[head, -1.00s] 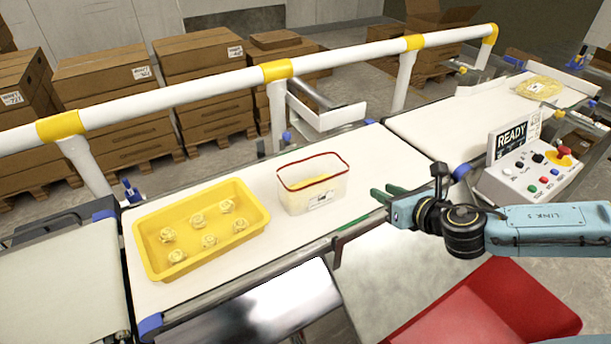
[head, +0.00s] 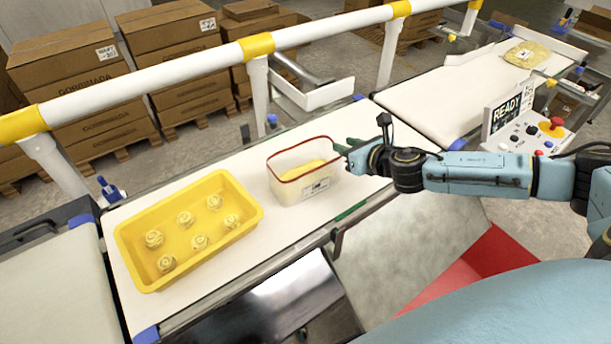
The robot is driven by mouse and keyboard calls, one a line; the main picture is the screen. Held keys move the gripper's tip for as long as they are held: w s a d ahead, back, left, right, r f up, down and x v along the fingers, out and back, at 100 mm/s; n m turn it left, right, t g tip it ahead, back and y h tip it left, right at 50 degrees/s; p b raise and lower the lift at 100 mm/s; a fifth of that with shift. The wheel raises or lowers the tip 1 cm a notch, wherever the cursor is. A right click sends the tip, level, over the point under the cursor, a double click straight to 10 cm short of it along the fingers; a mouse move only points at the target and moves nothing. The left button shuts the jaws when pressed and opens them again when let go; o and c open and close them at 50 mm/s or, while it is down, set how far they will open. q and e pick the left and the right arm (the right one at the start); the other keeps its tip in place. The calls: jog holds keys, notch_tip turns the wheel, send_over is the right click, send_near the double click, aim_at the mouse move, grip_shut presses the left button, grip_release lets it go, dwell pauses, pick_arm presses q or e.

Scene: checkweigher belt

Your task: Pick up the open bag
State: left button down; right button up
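The open bag (head: 312,188) stands upright on the white belt. It is clear, with a red rim around its open mouth, a white label on its front and yellow contents inside. My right gripper (head: 345,147) comes in from the right. Its green fingers are apart, with the tips at the bag's right rim. I cannot tell whether they touch it or whether one is past the rim. My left gripper is not in view.
A yellow tray (head: 126,246) with several pale yellow rosette-shaped pieces lies left of the bag. A white-and-yellow rail (head: 185,66) runs behind the belt. A control box (head: 527,138) reading READY stands right. Another yellow bag (head: 527,54) lies on the far belt.

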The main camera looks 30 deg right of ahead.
jog(key=x, duration=0.5)
jog(key=shift+a+f, duration=0.1)
jog(key=shift+f, duration=0.05)
jog(key=shift+s, duration=0.1)
grip_shut()
dwell(1.2)
